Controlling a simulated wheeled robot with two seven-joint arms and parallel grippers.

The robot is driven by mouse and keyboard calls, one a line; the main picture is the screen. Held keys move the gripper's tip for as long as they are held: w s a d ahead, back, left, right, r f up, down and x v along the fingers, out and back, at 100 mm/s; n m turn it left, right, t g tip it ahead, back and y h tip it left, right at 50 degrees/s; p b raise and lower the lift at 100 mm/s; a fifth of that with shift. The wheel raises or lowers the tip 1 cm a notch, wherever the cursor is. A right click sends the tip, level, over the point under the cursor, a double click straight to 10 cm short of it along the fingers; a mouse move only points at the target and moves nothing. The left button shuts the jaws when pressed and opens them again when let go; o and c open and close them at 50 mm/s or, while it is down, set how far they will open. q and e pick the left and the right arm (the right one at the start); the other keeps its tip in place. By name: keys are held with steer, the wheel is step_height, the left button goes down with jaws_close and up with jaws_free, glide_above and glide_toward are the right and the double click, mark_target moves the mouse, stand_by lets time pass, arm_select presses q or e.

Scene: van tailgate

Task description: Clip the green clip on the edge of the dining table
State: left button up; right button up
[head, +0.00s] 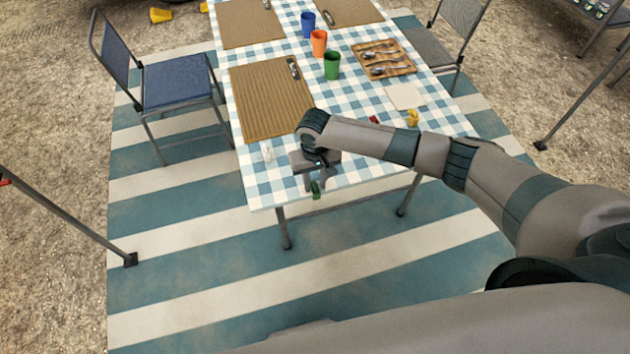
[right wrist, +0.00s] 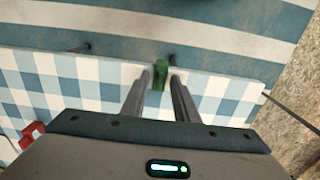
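The dining table (head: 275,195) has a blue and white checked cloth. The green clip (head: 316,189) is at its near edge; in the right wrist view the clip (right wrist: 160,74) overlaps the edge line, between the fingertips. Whether its jaws pinch the edge I cannot tell. My right gripper (head: 317,180) points down over that edge. Its fingers (right wrist: 161,78) stand apart on either side of the clip, with a slight gap showing, so it looks open. My left gripper is not in view.
A white clip (head: 267,153), a yellow clip (head: 412,117) and a red clip (head: 374,119) lie on the table. Placemats (head: 270,100), cups (head: 332,65) and a cutlery board (head: 385,58) stand farther back. A blue chair (head: 178,83) is at the left.

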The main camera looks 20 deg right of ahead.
mark_target(315, 185)
stand_by(0.3)
step_height(315, 185, up, 17)
steer(key=b, duration=0.3)
steer(key=shift+r, duration=0.2)
stand_by(0.6)
